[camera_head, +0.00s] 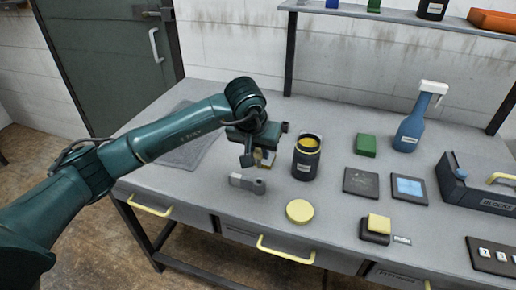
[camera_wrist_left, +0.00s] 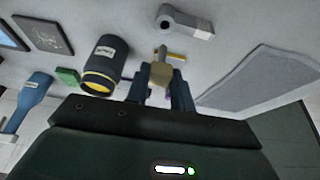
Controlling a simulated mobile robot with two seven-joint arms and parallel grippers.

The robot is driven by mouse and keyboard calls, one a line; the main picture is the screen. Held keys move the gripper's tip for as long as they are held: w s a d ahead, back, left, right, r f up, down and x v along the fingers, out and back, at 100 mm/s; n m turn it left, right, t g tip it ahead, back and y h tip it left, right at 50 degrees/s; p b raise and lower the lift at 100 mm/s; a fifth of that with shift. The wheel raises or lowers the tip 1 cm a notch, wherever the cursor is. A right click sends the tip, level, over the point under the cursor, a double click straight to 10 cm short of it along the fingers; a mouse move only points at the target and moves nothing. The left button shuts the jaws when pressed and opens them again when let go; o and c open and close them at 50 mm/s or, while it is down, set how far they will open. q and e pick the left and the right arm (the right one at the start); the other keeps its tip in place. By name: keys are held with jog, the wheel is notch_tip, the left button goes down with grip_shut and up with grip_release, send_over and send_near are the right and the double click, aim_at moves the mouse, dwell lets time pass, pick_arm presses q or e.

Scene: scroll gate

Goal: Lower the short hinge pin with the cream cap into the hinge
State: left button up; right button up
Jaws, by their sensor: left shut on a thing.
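My left gripper (camera_head: 262,157) is shut on the short hinge pin, holding it by its cream, block-like cap (camera_wrist_left: 161,73). The cap also shows in the head view (camera_head: 265,158). The pin's thin shank (camera_wrist_left: 162,51) points away from the fingers, towards the hinge. A small yellow bar sticks out beside the cap in the left wrist view. The grey hinge (camera_head: 246,183) lies on the table just below the gripper; it also shows in the left wrist view (camera_wrist_left: 188,24). Its round end is nearest the pin. The pin looks apart from the hinge. My right gripper is not in view.
A dark open jar (camera_head: 306,158) stands close right of the gripper. A yellow disc (camera_head: 299,211) lies in front of it. A green block (camera_head: 365,145), dark square plates (camera_head: 361,182) and a blue spray bottle (camera_head: 411,128) are further right. A flat grey mat (camera_head: 188,150) lies left.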

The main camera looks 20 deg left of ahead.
aim_at(259, 164)
pick_arm(q)
jog(key=shift+f+b, duration=0.65)
jog(key=shift+f, duration=0.75)
grip_shut()
jog(key=shift+f, duration=0.5)
jog(key=shift+f+b, duration=0.2)
jog(key=shift+b, duration=0.1)
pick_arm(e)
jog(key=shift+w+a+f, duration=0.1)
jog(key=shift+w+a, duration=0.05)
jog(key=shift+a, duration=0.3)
pick_arm(q)
jog(key=shift+f+b, duration=0.1)
jog(key=shift+b, duration=0.25)
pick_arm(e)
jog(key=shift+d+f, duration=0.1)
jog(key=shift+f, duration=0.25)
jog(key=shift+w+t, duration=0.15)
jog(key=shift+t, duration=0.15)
pick_arm(q)
jog(key=shift+f, duration=0.1)
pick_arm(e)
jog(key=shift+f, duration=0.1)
pick_arm(q)
jog(key=shift+f+b, duration=0.1)
jog(key=shift+b, duration=0.3)
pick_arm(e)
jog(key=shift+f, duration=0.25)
